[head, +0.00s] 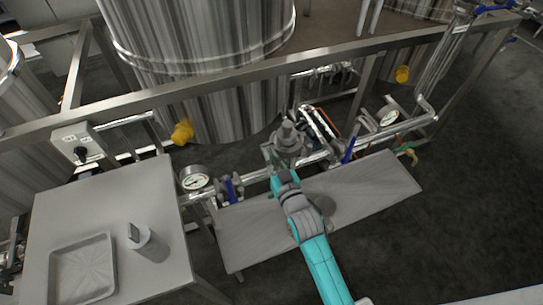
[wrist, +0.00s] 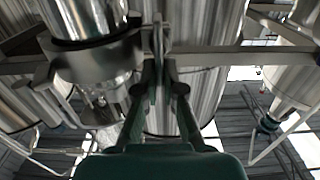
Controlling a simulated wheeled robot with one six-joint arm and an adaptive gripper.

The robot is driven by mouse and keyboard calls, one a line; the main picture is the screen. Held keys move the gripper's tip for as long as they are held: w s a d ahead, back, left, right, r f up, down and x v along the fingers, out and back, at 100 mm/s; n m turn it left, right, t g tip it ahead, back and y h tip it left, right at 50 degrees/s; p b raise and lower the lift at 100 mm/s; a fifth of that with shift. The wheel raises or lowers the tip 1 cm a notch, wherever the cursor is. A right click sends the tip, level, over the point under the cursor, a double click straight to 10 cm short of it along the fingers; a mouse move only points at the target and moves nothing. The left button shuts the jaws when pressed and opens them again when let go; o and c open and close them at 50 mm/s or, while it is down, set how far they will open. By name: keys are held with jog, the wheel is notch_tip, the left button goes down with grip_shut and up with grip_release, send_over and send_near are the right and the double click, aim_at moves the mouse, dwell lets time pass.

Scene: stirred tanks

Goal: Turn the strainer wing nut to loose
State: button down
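The strainer (head: 288,140) is a grey metal housing on the pipe run below the big tank. In the wrist view its shiny cylinder and clamp ring (wrist: 95,55) fill the upper left. The wing nut (wrist: 158,38) is a thin upright metal piece at the right side of the clamp ring. My gripper (wrist: 159,72) has its two dark fingers drawn close together, one on each side of the wing nut's lower part. In the head view my gripper (head: 271,158) reaches the strainer's left side. The wing nut cannot be made out there.
A pressure gauge (head: 195,180) and a blue-handled valve (head: 231,189) are left of the strainer; another blue handle (head: 349,150) is to its right. A grey shelf (head: 390,185) lies below the pipes. A table (head: 110,205) with a tray (head: 82,233) stands at left.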

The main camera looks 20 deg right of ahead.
jog(key=shift+a+n, duration=0.1)
jog(key=shift+n, duration=0.3)
jog(key=n, duration=0.5)
jog(key=a+f+n, duration=0.1)
jog(key=n, duration=0.5)
jog(key=a+f+n, duration=0.1)
jog(key=n, duration=0.4)
jog(key=shift+a+f+n, duration=0.1)
jog(key=shift+f+n, duration=0.05)
jog(key=shift+n, duration=0.25)
dwell(0.4)
jog(key=c, duration=1.6)
grip_release()
jog(key=shift+s, duration=0.1)
